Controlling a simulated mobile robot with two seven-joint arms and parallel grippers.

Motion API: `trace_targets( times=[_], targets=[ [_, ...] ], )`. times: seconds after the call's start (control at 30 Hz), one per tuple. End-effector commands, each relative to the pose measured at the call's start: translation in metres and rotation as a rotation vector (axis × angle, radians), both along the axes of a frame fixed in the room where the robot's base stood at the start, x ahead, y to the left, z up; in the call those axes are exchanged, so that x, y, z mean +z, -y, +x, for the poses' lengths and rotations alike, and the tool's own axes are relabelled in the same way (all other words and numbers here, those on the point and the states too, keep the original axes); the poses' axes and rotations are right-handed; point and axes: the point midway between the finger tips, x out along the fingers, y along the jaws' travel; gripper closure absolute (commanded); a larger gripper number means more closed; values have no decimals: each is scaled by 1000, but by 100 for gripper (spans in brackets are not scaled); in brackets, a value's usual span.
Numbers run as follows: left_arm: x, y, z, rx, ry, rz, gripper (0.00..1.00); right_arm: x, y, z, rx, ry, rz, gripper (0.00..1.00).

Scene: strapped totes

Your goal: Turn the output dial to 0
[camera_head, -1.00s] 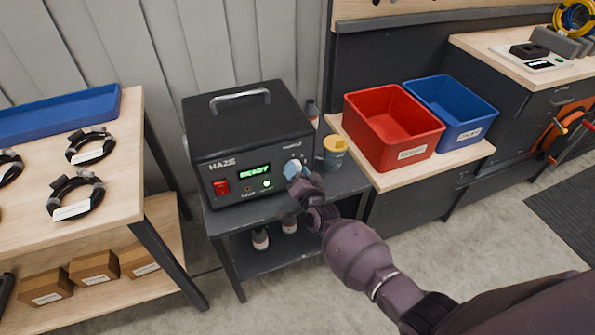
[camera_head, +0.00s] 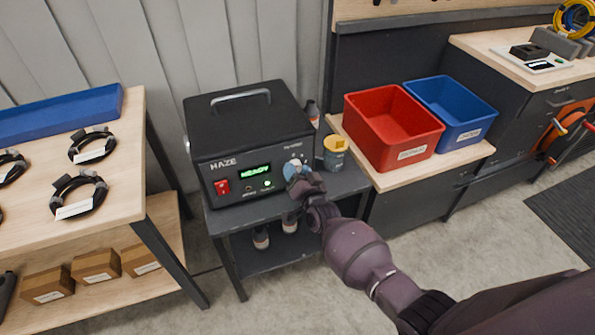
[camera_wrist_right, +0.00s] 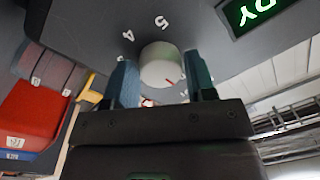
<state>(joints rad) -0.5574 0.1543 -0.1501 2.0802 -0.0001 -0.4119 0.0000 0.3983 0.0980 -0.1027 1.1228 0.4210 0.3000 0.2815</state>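The output dial (camera_wrist_right: 160,68) is a pale round knob with a red pointer mark, on the front of a black HAZE machine (camera_head: 249,133). In the right wrist view the numerals 4 and 5 show beside it; 0 is not visible. In the head view the right gripper (camera_head: 298,172) is at the right of the machine's front and partly covers the dial. My left gripper is not in view.
A green READY display (camera_wrist_right: 250,12), a red switch (camera_head: 222,187) and small controls lie left of the dial in the head view. A yellow-lidded cup (camera_head: 335,150) stands close right of the machine. Red (camera_head: 394,128) and blue (camera_head: 452,110) bins stand farther right.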

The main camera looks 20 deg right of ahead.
Motion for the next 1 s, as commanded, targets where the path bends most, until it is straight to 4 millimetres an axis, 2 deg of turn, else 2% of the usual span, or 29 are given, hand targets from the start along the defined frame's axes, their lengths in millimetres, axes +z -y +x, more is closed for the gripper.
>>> trace_targets(
  times=[0.03, 0.1, 0.37, 0.53, 1.0],
  targets=[
    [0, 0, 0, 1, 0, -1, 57, 0, 0, 0, 0, 0, 0, 42],
    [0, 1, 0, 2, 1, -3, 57, 0, 0, 0, 0, 0, 1, 32],
    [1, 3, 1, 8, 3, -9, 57, 0, 0, 0, 0, 0, 2, 32],
    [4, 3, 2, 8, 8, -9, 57, 0, 1, -9, 0, 0, 2, 32],
    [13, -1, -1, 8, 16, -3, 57, -2, 7, -82, 0, 0, 2, 32]
  ],
)
